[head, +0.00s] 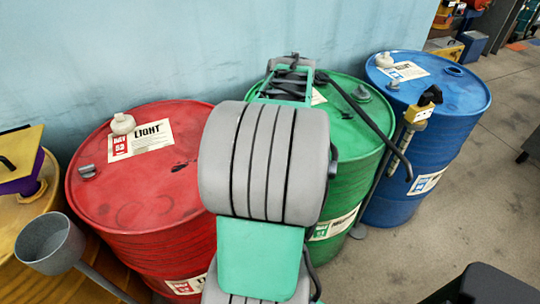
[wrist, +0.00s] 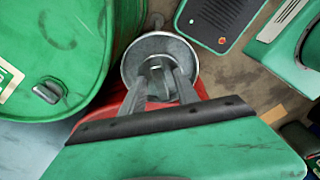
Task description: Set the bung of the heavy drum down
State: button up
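In the head view my arm hides both gripper and bung. The green drum (head: 345,125) stands in the middle, and the red drum (head: 140,205), marked LIGHT, at the left.
A grey funnel (head: 50,243) with a rod stands at the front left. A rod stand with a yellow device (head: 418,113) is between the green and blue drums. The wall (head: 190,50) is close behind.

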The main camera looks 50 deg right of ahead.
notch_tip(320, 180, up, 12)
jog(key=s+p, duration=0.1)
jog(key=p, duration=0.2)
jog(key=w+a+f+m, duration=0.2)
jog(key=w+a+m, duration=0.1)
jog(key=w+a, duration=0.85)
jog(key=s+a+f+m+t, duration=0.1)
jog(key=a+f+m, duration=0.1)
jog(key=a, duration=0.8)
jog(key=s+a+f+m+t, duration=0.1)
jog(key=a+f, duration=0.3)
jog(key=a, duration=0.6)
jog(key=shift+s+a+m+h, duration=0.4)
jog(key=shift+s+m, duration=0.3)
jog(key=shift+m, duration=0.1)
